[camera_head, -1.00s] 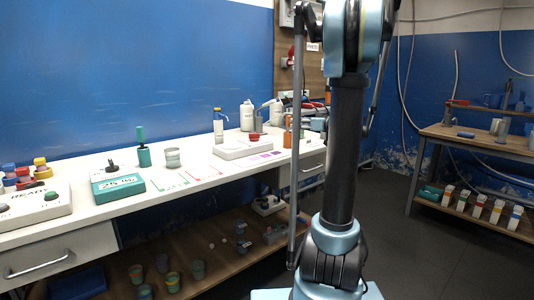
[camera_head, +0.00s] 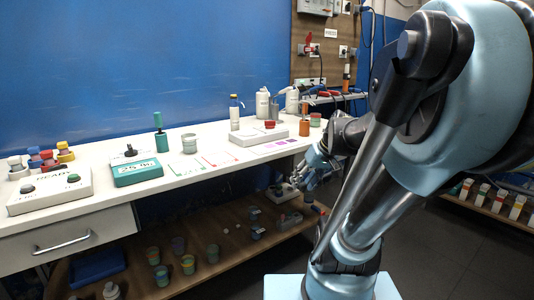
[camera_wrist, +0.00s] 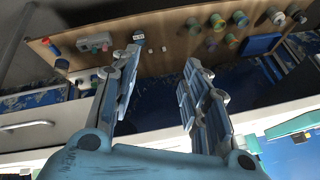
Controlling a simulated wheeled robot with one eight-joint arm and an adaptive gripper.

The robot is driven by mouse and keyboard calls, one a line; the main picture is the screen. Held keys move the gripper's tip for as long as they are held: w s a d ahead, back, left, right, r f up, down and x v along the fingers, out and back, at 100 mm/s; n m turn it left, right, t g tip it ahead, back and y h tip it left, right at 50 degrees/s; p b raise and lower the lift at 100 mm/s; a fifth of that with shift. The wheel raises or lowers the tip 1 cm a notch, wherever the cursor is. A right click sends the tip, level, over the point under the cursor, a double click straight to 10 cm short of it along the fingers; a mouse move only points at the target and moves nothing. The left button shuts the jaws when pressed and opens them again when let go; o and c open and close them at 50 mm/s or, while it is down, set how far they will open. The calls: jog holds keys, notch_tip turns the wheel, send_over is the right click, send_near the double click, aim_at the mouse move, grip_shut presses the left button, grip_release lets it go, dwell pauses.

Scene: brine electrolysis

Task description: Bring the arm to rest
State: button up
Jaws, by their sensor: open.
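My gripper (camera_head: 302,178) is off the front edge of the white bench, at the right of its drawer side, in the head view. In the wrist view my gripper (camera_wrist: 165,65) has its two fingers spread apart with nothing between them. My arm (camera_head: 400,130) is folded and fills the right of the head view. It hides part of the room behind it.
The white bench (camera_head: 200,172) bears a teal box (camera_head: 137,172), a control box (camera_head: 50,193) and bottles (camera_head: 262,103). The lower wooden shelf (camera_head: 225,262) holds several cups (camera_head: 188,265). Dark floor (camera_head: 440,250) lies open at the right.

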jog(key=s+d+f+m+h, duration=0.1)
jog(key=s+d+f+h, duration=0.1)
jog(key=s+d+f, duration=0.1)
jog(key=s+d+f+m+g+h, duration=0.1)
jog(key=s+d+f+h, duration=0.1)
jog(key=s, duration=0.6)
notch_tip(320, 180, down, 3)
jog(key=shift+s+d+r+m+g, duration=0.15)
jog(key=shift+s+d+m+g, duration=0.2)
jog(key=shift+d, duration=0.3)
